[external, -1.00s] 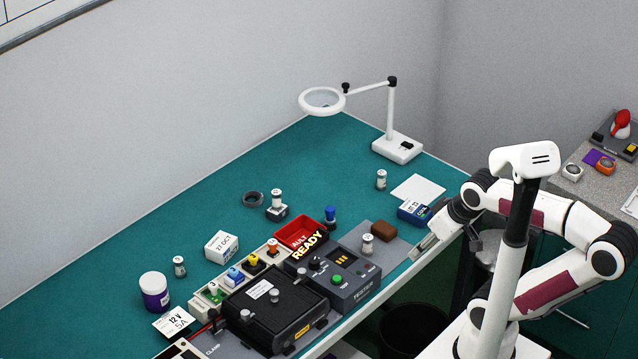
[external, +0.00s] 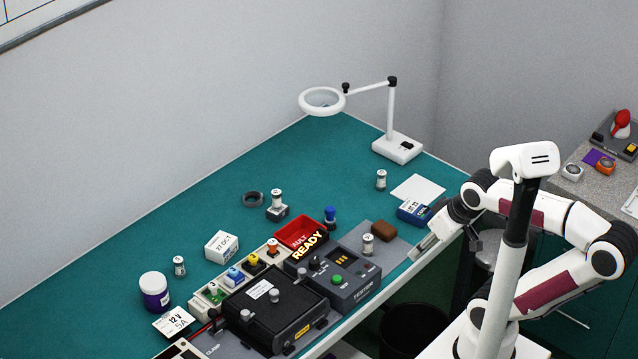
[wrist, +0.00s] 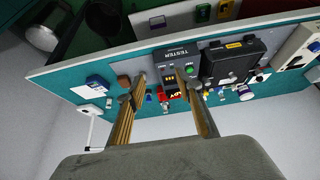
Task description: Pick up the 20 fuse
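Several small white-and-grey cylinder fuses stand upright on the bench; their numbers are too small to read. One fuse (external: 381,180) is near the lamp base, one fuse (external: 367,244) is on the grey plate right of the tester, one fuse (external: 276,198) sits on a dark block, and one fuse (external: 179,266) is at the left. I cannot tell which is the 20 fuse. My gripper (external: 428,246) is at the bench's front right edge, apart from all of them. In the wrist view my gripper (wrist: 160,75) has its fingers spread, with nothing held between them.
A tester (external: 345,283) and a black case (external: 272,310) fill the front of the bench. The back of the teal bench is largely clear.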

